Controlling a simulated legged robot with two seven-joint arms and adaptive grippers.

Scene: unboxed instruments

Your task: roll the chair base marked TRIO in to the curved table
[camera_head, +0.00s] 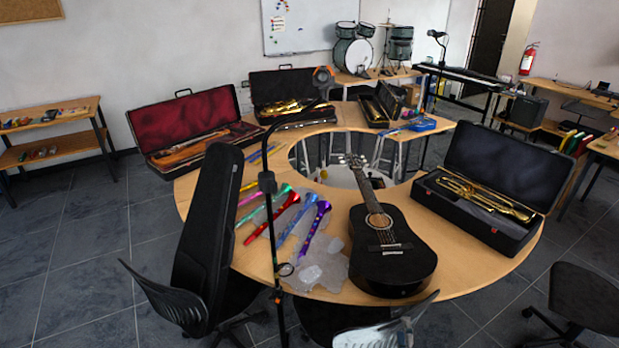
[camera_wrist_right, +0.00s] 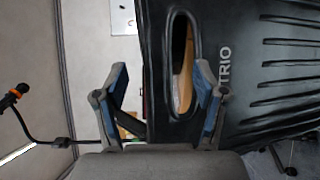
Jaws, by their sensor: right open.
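The chair marked TRIO shows its black ribbed backrest (camera_wrist_right: 235,85) in the right wrist view, with white lettering beside a long handle slot. In the head view its backrest (camera_head: 418,306) and dark seat (camera_head: 325,312) are at the bottom middle, by the near edge of the curved table (camera_head: 470,290). Its base is hidden. My right gripper (camera_head: 403,327) is open at this backrest. In the wrist view its fingers (camera_wrist_right: 163,78) lie either side of the strip between slot and backrest edge; contact is unclear. My left gripper is not in view.
A black guitar (camera_head: 392,255) and colored plastic horns (camera_head: 290,222) lie on the table's near side. A tall black case (camera_head: 208,225) stands at another chair (camera_head: 165,297) on the left. A thin stand (camera_head: 271,230) rises in front. A third chair (camera_head: 585,300) is at right.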

